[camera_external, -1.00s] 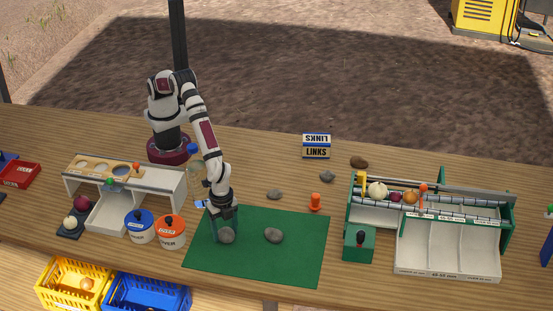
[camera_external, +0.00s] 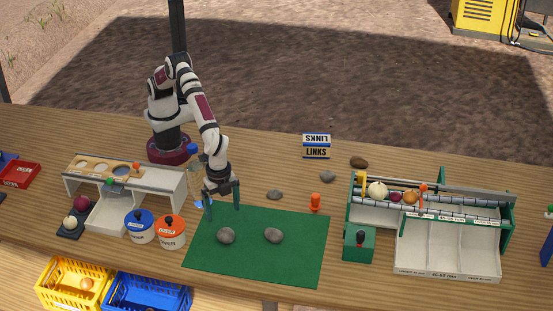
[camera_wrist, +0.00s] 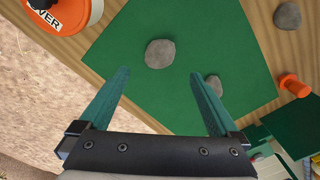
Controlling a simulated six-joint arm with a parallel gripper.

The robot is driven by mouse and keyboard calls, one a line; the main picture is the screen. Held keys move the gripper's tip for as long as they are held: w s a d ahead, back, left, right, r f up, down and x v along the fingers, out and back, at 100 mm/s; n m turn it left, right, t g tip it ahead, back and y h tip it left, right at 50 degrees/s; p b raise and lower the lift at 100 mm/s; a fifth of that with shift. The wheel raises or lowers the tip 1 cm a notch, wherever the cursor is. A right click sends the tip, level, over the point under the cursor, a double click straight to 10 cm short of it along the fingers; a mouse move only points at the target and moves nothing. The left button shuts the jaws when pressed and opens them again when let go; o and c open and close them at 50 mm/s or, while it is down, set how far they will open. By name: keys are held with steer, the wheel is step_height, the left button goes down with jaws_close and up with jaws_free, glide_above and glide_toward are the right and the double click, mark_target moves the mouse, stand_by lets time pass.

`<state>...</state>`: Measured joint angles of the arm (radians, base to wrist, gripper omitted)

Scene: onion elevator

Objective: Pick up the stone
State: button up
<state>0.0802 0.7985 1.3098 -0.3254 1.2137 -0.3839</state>
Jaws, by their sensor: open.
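Two grey stones lie on the green mat (camera_external: 255,265): a left stone (camera_external: 226,236) and a right stone (camera_external: 274,235). My gripper (camera_external: 223,212) is open and empty, raised above the mat's back left part, near the left stone. In the wrist view the left stone (camera_wrist: 160,54) shows between and slightly beyond my open fingertips (camera_wrist: 159,73). The right stone (camera_wrist: 214,84) is partly hidden by my right finger there.
More stones lie on the table behind the mat, one grey (camera_external: 274,194), another grey (camera_external: 327,176) and one brown (camera_external: 359,162). An orange-lidded pot (camera_external: 171,232) stands left of the mat. An orange peg (camera_external: 315,202) and a green box (camera_external: 359,245) stand right.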

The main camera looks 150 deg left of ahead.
steer(key=shift+r, duration=1.45)
steer(key=shift+c, duration=0.6)
steer(key=r+n, duration=0.2)
steer(key=n, duration=1.7)
glide_above(274, 193)
steer(key=s+a, duration=0.1)
steer(key=f, duration=1.5)
steer(key=shift+w+d+f, duration=0.1)
steer(key=shift+d, duration=0.1)
jaws_close()
